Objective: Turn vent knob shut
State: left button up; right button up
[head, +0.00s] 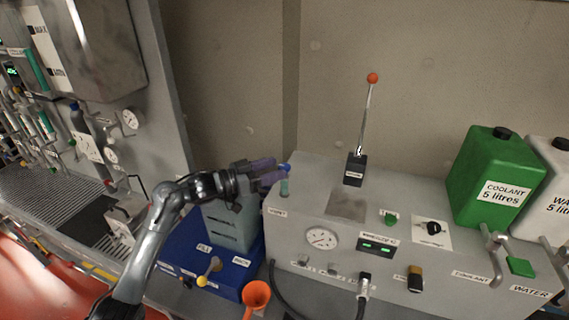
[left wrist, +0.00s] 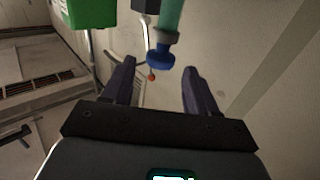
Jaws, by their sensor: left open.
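The vent knob (head: 287,168) is small and blue. It sits on top of a short green pipe (head: 284,187) at the left back corner of the grey machine. In the left wrist view the blue knob (left wrist: 160,56) on its green stem (left wrist: 170,16) shows between and slightly beyond the fingertips. My left gripper (head: 277,172) is open, with its purple fingers reaching to the knob from the left. In the left wrist view the left gripper (left wrist: 158,72) has one finger on either side of the knob's line, and no contact is visible. My right gripper is not in view.
The grey machine (head: 325,205) carries a gauge (head: 321,238), an upright lever with a red ball (head: 372,78) and a black switch (head: 433,228). A green coolant can (head: 490,170) stands at the right. A blue base (head: 185,250) and an orange funnel (head: 256,294) are below my arm.

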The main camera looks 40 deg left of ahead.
aim_at(284, 166)
pick_arm(q)
jog(key=shift+p+x, duration=0.4)
jog(key=shift+x, duration=1.7)
jog(key=c, duration=1)
jog(key=shift+o, duration=0.2)
jog(key=shift+s, duration=0.1)
